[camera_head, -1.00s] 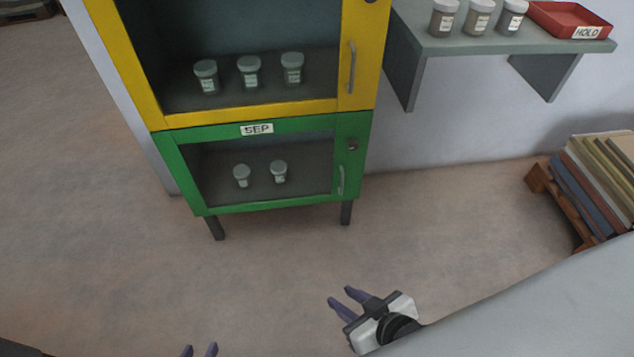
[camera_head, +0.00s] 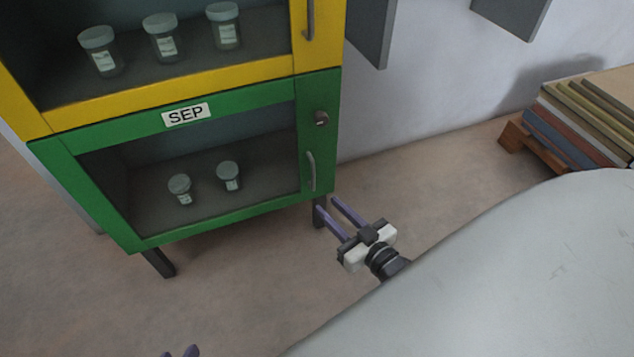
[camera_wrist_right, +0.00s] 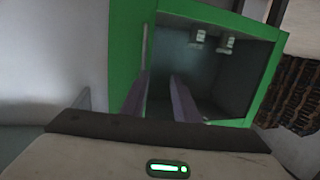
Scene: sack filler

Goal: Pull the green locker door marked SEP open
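The green locker door (camera_head: 185,219) marked SEP (camera_head: 186,114) is shut. It has a dark window, a grey upright handle (camera_head: 311,171) and a round lock (camera_head: 321,118) on its right side. My right gripper (camera_head: 327,205) is open and empty, in the picture just below and right of the handle. In the right wrist view its two fingers (camera_wrist_right: 160,85) point at the green door (camera_wrist_right: 128,45), and the thin handle (camera_wrist_right: 145,45) shows by the left fingertip. Only the fingertips of my left gripper (camera_head: 181,351) show at the bottom edge, apart, with nothing seen between them.
Two lidded jars (camera_head: 228,176) stand behind the green door's window. A yellow locker (camera_head: 200,90) with several jars sits directly above. A wooden pallet with stacked flat sacks or boards (camera_head: 585,120) stands at the right. Floor in front of the locker is clear.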

